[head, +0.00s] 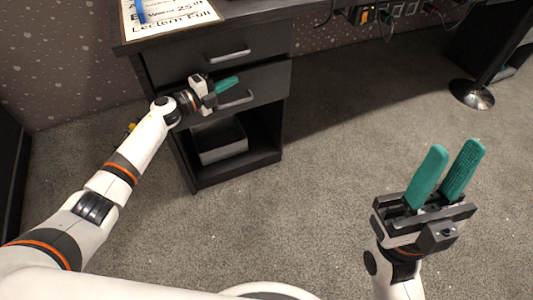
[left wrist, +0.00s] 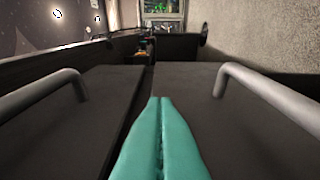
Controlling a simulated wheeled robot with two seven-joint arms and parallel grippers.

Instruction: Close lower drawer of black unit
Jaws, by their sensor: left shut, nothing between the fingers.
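The black unit (head: 187,160) stands at the upper middle of the head view, with an upper drawer (head: 185,66) and a lower drawer (head: 272,82), each with a grey bar handle. The lower drawer front looks nearly flush with the upper one; any small gap is hard to tell. My left gripper (head: 228,84) is shut and empty in front of the lower drawer, partly covering it, just above its handle (head: 236,99). In the left wrist view its closed teal fingers (left wrist: 160,105) point along the drawer fronts, between the two handles. My right gripper (head: 450,170) is open and empty, away from the unit.
An open shelf below the drawers holds a grey bin (head: 219,140). A paper sign (head: 175,15) with a blue pen (head: 140,11) lies on the unit's top. A round metal foot (head: 471,94) stands at the right.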

